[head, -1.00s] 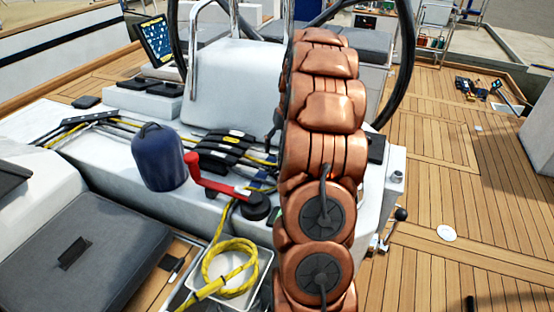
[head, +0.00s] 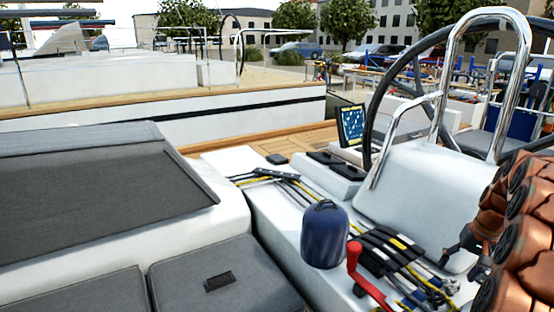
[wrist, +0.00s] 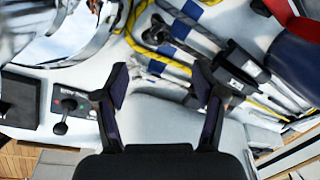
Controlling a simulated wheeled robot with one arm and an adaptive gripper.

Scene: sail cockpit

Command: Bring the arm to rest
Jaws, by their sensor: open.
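My copper-coloured arm comes into the head view at the right edge, folded low beside the white helm console (head: 405,195). My gripper (wrist: 160,85) shows in the wrist view with its two dark fingers spread apart and nothing between them. Below the fingers are white deck, blue-and-white rope (wrist: 175,45) and yellow rope (wrist: 140,30). I cannot tell the exact gap to them. In the head view a dark part near the arm's end shows at the right, partly cut off from clear sight.
A blue winch cover (head: 325,235) and a red handle (head: 364,277) stand left of the arm, beside black rope clutches (head: 385,250). A dark steering wheel and steel rail (head: 440,80) rise behind. A small control lever (wrist: 65,115) sits left of the fingers.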

